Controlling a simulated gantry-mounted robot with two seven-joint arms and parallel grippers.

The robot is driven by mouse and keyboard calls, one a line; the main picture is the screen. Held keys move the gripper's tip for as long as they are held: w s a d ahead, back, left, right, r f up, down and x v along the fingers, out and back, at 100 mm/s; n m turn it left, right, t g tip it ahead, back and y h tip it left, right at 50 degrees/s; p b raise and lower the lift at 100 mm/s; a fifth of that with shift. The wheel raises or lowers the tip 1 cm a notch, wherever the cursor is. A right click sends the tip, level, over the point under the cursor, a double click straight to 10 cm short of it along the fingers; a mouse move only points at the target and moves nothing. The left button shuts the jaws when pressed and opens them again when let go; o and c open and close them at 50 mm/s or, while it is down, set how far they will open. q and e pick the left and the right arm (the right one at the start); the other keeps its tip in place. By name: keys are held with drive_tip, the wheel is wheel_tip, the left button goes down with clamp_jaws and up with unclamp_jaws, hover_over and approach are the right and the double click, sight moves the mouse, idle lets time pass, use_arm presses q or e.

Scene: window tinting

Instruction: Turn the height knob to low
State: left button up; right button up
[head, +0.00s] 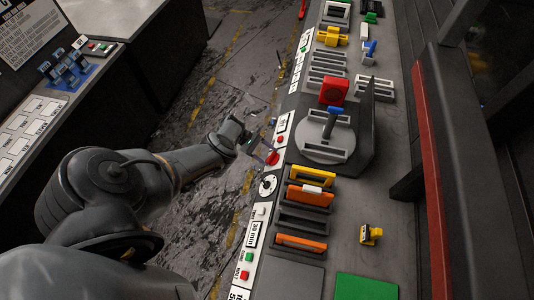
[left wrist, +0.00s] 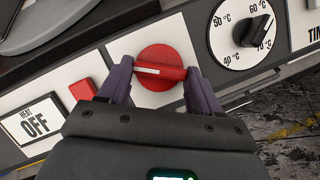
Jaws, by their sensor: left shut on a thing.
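A round red knob (left wrist: 158,55) with a white pointer line across its grip bar sits on a white plate in the left wrist view. The line points to the left and is nearly level in that view. My left gripper (left wrist: 159,76) is shut on the knob's bar, one finger at each end. In the head view my left gripper (head: 257,150) reaches the front of the white control strip, at the red knob (head: 272,158). No label naming this knob as the height knob is readable. My right gripper is not in view.
A temperature dial (left wrist: 242,30) with a black pointer is to the right of the knob. A red button (left wrist: 83,89) and a "HEAT OFF" display (left wrist: 34,123) are to its left. The bench (head: 385,197) holds yellow and orange framed pieces (head: 310,193).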

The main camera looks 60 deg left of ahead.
use_arm(q)
drive_tip(key=n+t, duration=0.1)
drive_tip(key=n, duration=0.2)
drive_tip(key=n+t+y+p, duration=0.1)
drive_tip(key=n, duration=0.3)
drive_tip(key=shift+s+d+r+n+t, duration=0.1)
drive_tip(key=shift+s+d+n+t, duration=0.1)
drive_tip(key=shift+n+t, duration=0.15)
drive_tip(key=n+y, duration=0.1)
drive_tip(key=n, duration=0.2)
drive_tip(key=n+t+y+p, duration=0.1)
drive_tip(key=n+y, duration=0.1)
drive_tip(key=n, duration=0.2)
drive_tip(key=shift+d, duration=0.2)
drive_tip(key=n+y, duration=0.2)
drive_tip(key=n, duration=0.3)
drive_tip(key=shift+d, duration=0.15)
drive_tip(key=n+y, duration=0.1)
drive_tip(key=n, duration=0.1)
drive_tip(key=n+g+y, duration=0.1)
drive_tip(key=n, duration=0.2)
drive_tip(key=shift+s+d+r+n+b, duration=0.15)
drive_tip(key=shift+n+b, duration=0.1)
drive_tip(key=shift+b, duration=0.15)
drive_tip(key=o, duration=1.1)
drive_tip(key=shift+c, duration=0.2)
